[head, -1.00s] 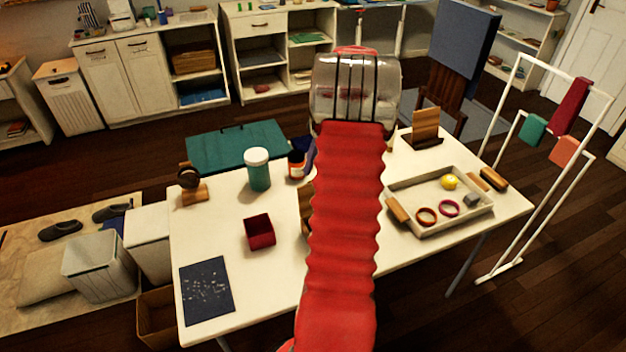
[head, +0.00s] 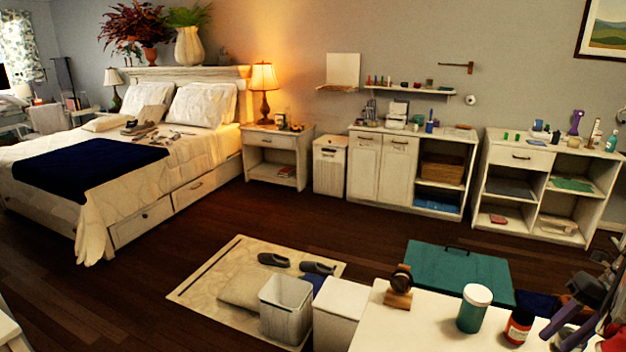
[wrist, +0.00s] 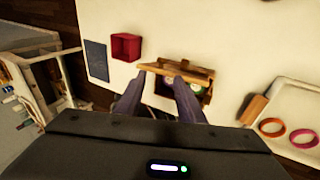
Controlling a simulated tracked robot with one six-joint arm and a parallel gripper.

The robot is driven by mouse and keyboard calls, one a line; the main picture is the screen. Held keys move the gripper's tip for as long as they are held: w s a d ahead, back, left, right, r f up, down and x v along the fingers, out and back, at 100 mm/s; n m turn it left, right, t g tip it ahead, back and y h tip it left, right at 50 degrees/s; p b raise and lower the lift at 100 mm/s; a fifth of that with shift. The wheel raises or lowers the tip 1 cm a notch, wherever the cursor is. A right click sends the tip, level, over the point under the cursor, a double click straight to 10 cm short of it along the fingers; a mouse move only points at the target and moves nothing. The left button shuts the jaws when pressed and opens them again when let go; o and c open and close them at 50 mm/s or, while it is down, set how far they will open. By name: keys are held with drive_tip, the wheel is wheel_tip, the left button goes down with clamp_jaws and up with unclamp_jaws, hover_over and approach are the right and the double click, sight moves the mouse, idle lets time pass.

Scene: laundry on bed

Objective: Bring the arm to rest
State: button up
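My gripper (wrist: 160,88) shows in the wrist view with its two dark fingers apart and nothing visible held between them. It points down over the white table (wrist: 225,30). A wooden box (wrist: 180,70) with an open lid lies beyond and between the fingertips; the fingers hide part of it, and I cannot tell whether they touch it. In the head view my gripper (head: 568,322) is partly visible at the lower right edge, near a red-and-white bottle (head: 519,325).
A red box (wrist: 126,47), a dark blue sheet (wrist: 96,60) and a tray (wrist: 302,95) with rings lie on the table. Bed (head: 120,165) and cabinets (head: 385,160) stand beyond open floor.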

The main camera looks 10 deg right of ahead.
drive_tip(key=w+a+r+n+h, duration=0.1)
drive_tip(key=w+a+r+n, duration=0.1)
drive_tip(key=a+r+n, duration=0.5)
drive_tip(key=w+a+n+h, duration=0.1)
drive_tip(key=w+a+n, duration=0.2)
drive_tip(key=a+n, duration=0.5)
drive_tip(key=w+a+r+n+h, duration=0.15)
drive_tip(key=a+r+n, duration=0.25)
drive_tip(key=a, duration=0.7)
drive_tip(key=s+a+n+t, duration=0.2)
drive_tip(key=s+a+n, duration=0.3)
drive_tip(key=a+n, duration=0.6)
drive_tip(key=s+a+n+t, duration=0.2)
drive_tip(key=s+a+n, duration=0.3)
drive_tip(key=a+n, duration=0.6)
drive_tip(key=shift+f+n+h, duration=0.35)
drive_tip(key=shift+n+h, duration=0.1)
drive_tip(key=shift+n, duration=0.45)
drive_tip(key=shift+s, duration=0.15)
drive_tip(key=shift+c, duration=0.5)
